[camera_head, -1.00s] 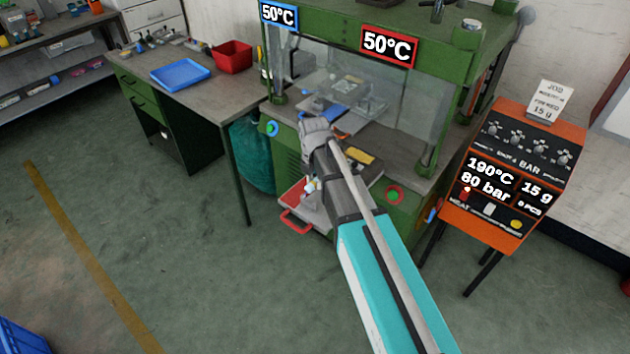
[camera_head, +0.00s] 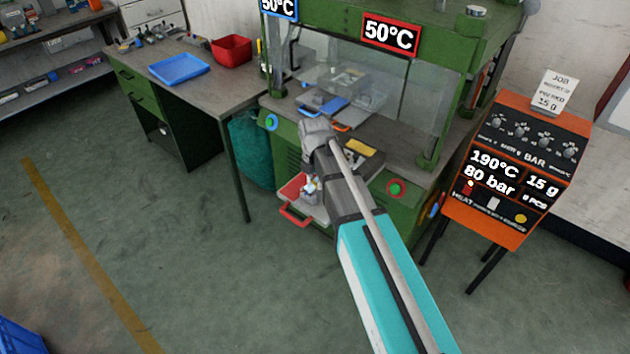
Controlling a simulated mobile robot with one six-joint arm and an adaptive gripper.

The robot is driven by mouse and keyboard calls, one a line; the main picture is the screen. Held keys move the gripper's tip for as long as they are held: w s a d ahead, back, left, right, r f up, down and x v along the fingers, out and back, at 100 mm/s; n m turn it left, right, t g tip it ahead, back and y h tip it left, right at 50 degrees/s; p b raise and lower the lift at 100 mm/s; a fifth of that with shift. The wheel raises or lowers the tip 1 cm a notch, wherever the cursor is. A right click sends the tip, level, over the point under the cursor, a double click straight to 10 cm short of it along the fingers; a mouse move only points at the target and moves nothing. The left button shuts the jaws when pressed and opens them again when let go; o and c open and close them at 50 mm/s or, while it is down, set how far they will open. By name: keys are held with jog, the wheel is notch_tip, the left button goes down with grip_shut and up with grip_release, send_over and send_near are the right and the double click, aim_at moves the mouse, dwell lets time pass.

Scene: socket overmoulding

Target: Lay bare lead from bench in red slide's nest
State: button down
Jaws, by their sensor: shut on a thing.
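The red slide (camera_head: 291,187) is pulled out at the front of the green press, with its red handle (camera_head: 295,217) toward the floor. My gripper (camera_head: 311,188) is low over the slide's tray, left of my forearm. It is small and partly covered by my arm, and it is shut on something. The bare lead is too small to make out, and the nest under the gripper is hidden. I cannot tell whether the lead touches the nest.
The green press (camera_head: 400,205) has a clear guard (camera_head: 375,75) above its table. A blue slide (camera_head: 322,103) sits behind the guard. The bench (camera_head: 200,92) at left holds a blue tray (camera_head: 180,69) and a red bin (camera_head: 232,49). An orange control unit (camera_head: 515,165) stands right.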

dwell(0.3)
jog(key=shift+c, duration=1.8)
grip_release()
jog(key=shift+r, duration=0.2)
notch_tip(320, 180, up, 8)
jog(key=p, duration=0.8)
